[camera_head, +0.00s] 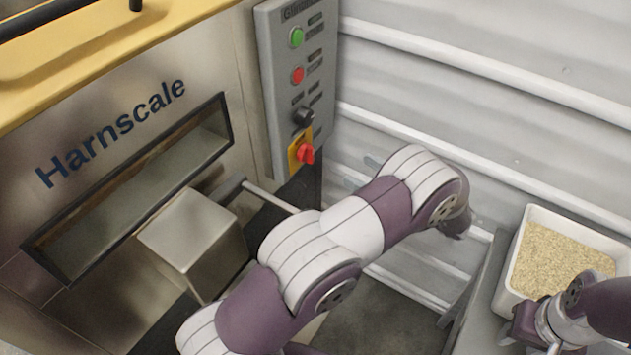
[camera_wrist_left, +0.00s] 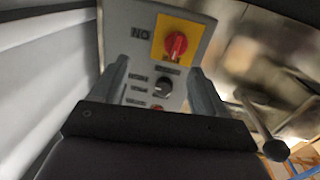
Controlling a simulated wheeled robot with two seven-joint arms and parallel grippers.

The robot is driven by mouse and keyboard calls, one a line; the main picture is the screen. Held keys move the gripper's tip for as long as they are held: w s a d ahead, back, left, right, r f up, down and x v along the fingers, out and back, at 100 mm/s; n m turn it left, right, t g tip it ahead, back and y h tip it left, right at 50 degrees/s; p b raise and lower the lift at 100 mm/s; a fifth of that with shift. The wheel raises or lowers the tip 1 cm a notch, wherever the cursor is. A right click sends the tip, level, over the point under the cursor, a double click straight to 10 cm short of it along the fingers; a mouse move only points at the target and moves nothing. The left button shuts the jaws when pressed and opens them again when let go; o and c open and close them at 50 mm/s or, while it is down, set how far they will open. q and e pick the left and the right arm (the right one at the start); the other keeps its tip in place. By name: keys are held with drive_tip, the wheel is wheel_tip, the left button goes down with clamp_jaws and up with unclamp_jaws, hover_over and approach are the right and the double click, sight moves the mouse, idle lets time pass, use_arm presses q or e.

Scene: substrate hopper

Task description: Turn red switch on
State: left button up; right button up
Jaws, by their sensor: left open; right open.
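The red switch (camera_head: 306,153) is a rotary knob on a yellow plate at the bottom of the grey control panel (camera_head: 262,75). The knob also shows in the left wrist view (camera_wrist_left: 176,45), upside down, with an inverted "ON" label beside its plate. My left gripper (camera_head: 363,174) is to the right of the switch, mostly hidden behind my arm. In the wrist view my left gripper (camera_wrist_left: 160,66) is open, its fingers apart and pointing toward the panel, nothing between them; the switch lies beyond the fingertips. My right gripper (camera_head: 527,322) is open at lower right, partly out of frame.
A black knob (camera_head: 304,116), a red button (camera_head: 297,75) and a green button (camera_head: 296,37) sit above the switch. The steel Harnscale machine (camera_head: 120,150) stands left, with a lever (camera_head: 268,196). A white tray (camera_head: 508,270) of grain is right. Ribbed wall (camera_head: 480,110) stands behind.

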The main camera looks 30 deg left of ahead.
sight(313, 159)
use_arm(q)
drive_tip(key=shift+n+g+y, duration=0.3)
drive_tip(key=shift+n+g, duration=0.1)
drive_tip(key=shift+g, duration=0.5)
drive_tip(key=a, duration=0.8)
drive_tip(key=s+a+b, duration=0.1)
drive_tip(key=a, duration=0.3)
drive_tip(key=shift+f, duration=0.35)
drive_tip(key=c, duration=1)
